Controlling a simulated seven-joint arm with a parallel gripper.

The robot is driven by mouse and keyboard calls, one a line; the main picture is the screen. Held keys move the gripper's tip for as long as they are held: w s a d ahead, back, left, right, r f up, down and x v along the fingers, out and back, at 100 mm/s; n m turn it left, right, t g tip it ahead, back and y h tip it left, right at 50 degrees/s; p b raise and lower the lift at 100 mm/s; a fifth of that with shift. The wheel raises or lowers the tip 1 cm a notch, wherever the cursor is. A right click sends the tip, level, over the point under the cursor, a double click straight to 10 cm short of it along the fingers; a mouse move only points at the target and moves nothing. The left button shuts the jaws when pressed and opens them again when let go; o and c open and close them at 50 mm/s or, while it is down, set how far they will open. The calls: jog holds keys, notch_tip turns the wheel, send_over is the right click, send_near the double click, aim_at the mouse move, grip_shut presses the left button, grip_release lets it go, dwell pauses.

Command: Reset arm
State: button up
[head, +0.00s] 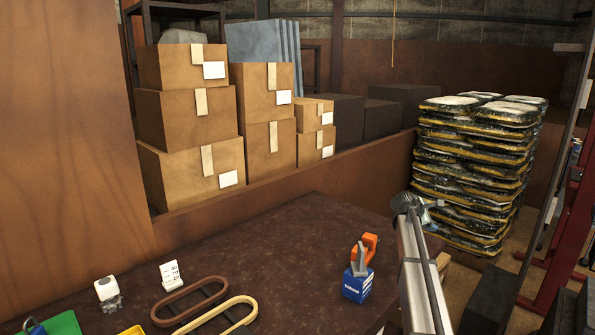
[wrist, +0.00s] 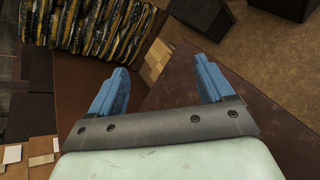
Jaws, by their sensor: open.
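My gripper shows in the wrist view (wrist: 162,85) with its two blue fingers apart and nothing between them. In the head view my arm reaches in at the right, and the gripper end (head: 408,203) is by the right edge of the dark brown table (head: 290,225). The gripper is small there and partly hidden by the arm. The gripper touches nothing that I can make out.
On the table are a blue box (head: 357,285) by an orange item (head: 369,247), two oval loops (head: 215,315), a white card (head: 170,275) and a white knob (head: 107,288). Cardboard boxes (head: 190,120) stack behind; bagged sacks (head: 470,170) stand right, near a red post (head: 572,220).

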jog(key=s+d+f+m+g, duration=0.1)
jog(key=s+d+f+m, duration=0.1)
jog(key=s+d+f, duration=1)
jog(key=s+a+f+m+g+y, duration=0.1)
jog(key=s+a+f+m, duration=0.1)
jog(key=s+a+f, duration=0.55)
jog(key=s+a+f+m+g+y, duration=0.15)
jog(key=a+f, duration=0.25)
jog(key=f, duration=0.7)
jog(key=s+a+f+m+g+y, duration=0.1)
jog(key=s+a+f, duration=0.5)
jog(key=f, duration=0.3)
jog(key=s+a+f+m+g+y, duration=0.2)
jog(key=s+a+f, duration=0.5)
jog(key=s, duration=0.4)
jog(key=s+a+f+m+g+y, duration=0.2)
jog(key=s+a+f+m, duration=0.1)
jog(key=s+a+f, duration=0.6)
jog(key=s+a+m+g+y, duration=0.1)
jog(key=s+a, duration=0.3)
jog(key=s, duration=0.8)
jog(key=s+a+m+g+y, duration=0.1)
jog(key=s+a+m+g, duration=0.2)
jog(key=s, duration=0.8)
jog(key=shift+s+a+f+g, duration=0.35)
jog(key=shift+s+a+f, duration=0.1)
jog(key=shift+a, duration=0.5)
